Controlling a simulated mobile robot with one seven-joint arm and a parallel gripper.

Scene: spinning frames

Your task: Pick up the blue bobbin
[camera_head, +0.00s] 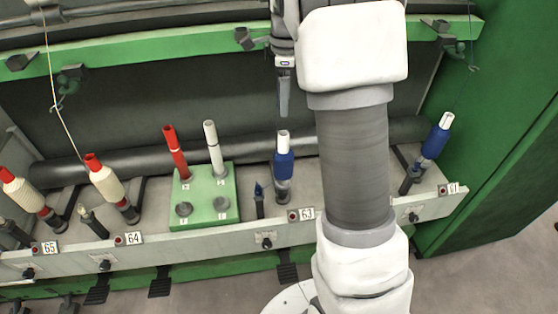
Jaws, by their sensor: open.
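A blue bobbin (284,164) with a white tube top stands nearly upright on a spindle left of my arm, beside the 63 label. A second blue bobbin (434,142) with a white top leans to the right on a spindle near the 61 label. My gripper (284,108) is above the first blue bobbin in the picture, pointing down and apart from it. It is open and empty. Only one dark finger shows clearly; the other is hidden or lined up behind it.
A green block (205,213) holds a red tube (176,152) and a white tube (214,149). Two cream bobbins (108,184) on red tubes stand at left. A small blue-tipped spindle (259,198) is beside the first blue bobbin. A grey rail (180,245) runs along the front.

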